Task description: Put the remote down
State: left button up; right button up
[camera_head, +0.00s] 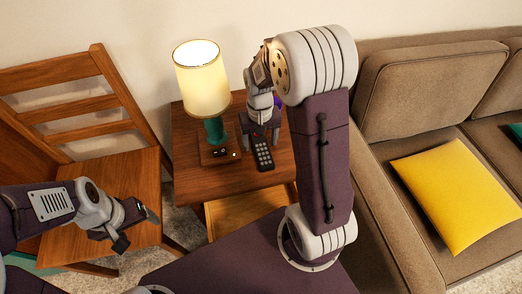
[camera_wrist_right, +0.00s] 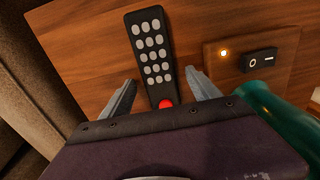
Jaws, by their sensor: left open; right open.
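The remote (camera_head: 262,152) is dark with grey buttons and lies on the wooden side table (camera_head: 190,185), to the right of the lamp base. In the right wrist view the remote (camera_wrist_right: 151,52) lies flat on the wood, its red-button end between my finger tips. My right gripper (camera_head: 261,138) is open over the far end of the remote; its fingers (camera_wrist_right: 160,97) stand apart on either side with gaps. My left gripper (camera_head: 136,225) is open and empty, in front of the chair.
A lit lamp (camera_head: 203,82) with a teal stem stands on the table, close to the left of my right gripper. Its wooden base (camera_wrist_right: 255,62) has a switch. A wooden chair (camera_head: 115,180) is at left; a sofa (camera_head: 425,90) with a yellow cushion (camera_head: 458,195) is at right.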

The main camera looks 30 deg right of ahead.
aim_at(260, 143)
jog(key=shift+r, duration=0.1)
grip_shut()
notch_tip(260, 143, up, 4)
jog(key=p, duration=0.2)
jog(key=shift+r+p, duration=0.15)
jog(key=shift+p, duration=0.25)
jog(key=s+d+r+p, duration=0.4)
jog(key=s+d+r, duration=0.1)
jog(key=s, duration=0.5)
jog(key=shift+d+r, duration=0.3)
jog(key=shift+r, duration=0.55)
